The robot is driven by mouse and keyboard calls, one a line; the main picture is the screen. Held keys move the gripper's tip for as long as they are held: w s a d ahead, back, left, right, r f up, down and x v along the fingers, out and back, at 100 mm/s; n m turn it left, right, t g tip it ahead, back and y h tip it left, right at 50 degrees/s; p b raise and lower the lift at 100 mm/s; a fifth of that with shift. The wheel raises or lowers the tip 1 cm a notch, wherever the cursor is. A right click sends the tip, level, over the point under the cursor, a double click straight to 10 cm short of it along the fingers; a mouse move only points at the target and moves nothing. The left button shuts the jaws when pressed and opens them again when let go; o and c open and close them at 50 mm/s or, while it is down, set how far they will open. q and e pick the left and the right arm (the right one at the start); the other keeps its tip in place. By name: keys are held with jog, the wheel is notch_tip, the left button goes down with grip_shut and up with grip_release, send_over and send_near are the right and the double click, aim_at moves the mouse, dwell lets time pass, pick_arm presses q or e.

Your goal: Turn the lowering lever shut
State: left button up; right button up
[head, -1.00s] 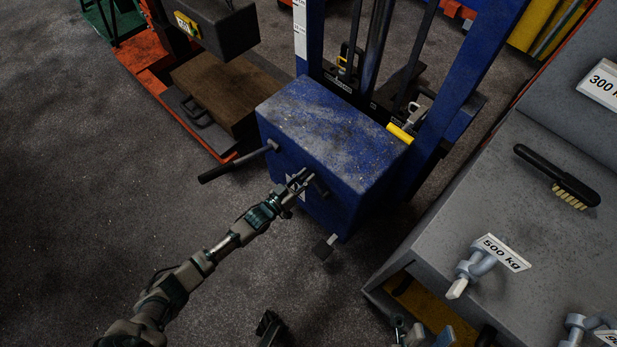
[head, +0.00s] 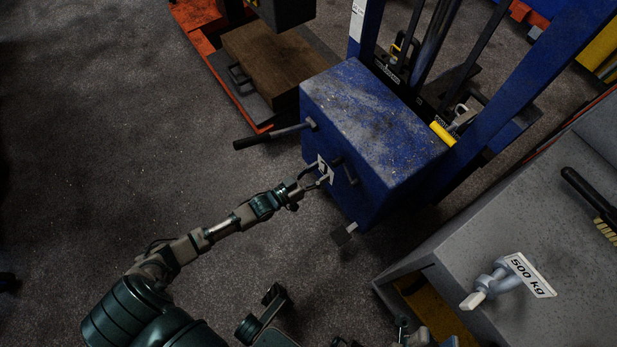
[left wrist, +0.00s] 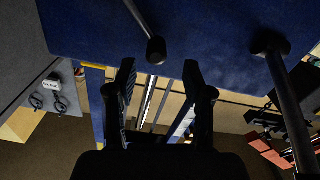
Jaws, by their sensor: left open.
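The lowering lever (head: 346,172) is a short dark rod on the front of the blue box (head: 375,120). It also shows in the left wrist view (left wrist: 145,25), hanging down from the blue face with its rounded end between the two fingers in the picture. My left gripper (head: 325,178) is open and empty, in front of a white label on the box and just left of the lever. In the left wrist view its fingers (left wrist: 160,78) stand apart, one on each side below the lever's end. I see no contact.
A longer black-gripped handle (head: 268,137) sticks out left of the lever and shows at right in the left wrist view (left wrist: 285,95). A small pedal (head: 344,234) sits below the box. The floor at left is clear.

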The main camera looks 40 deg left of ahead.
pick_arm(q)
jog(key=v, duration=0.4)
jog(key=shift+s+a, duration=0.15)
jog(key=shift+f, duration=0.1)
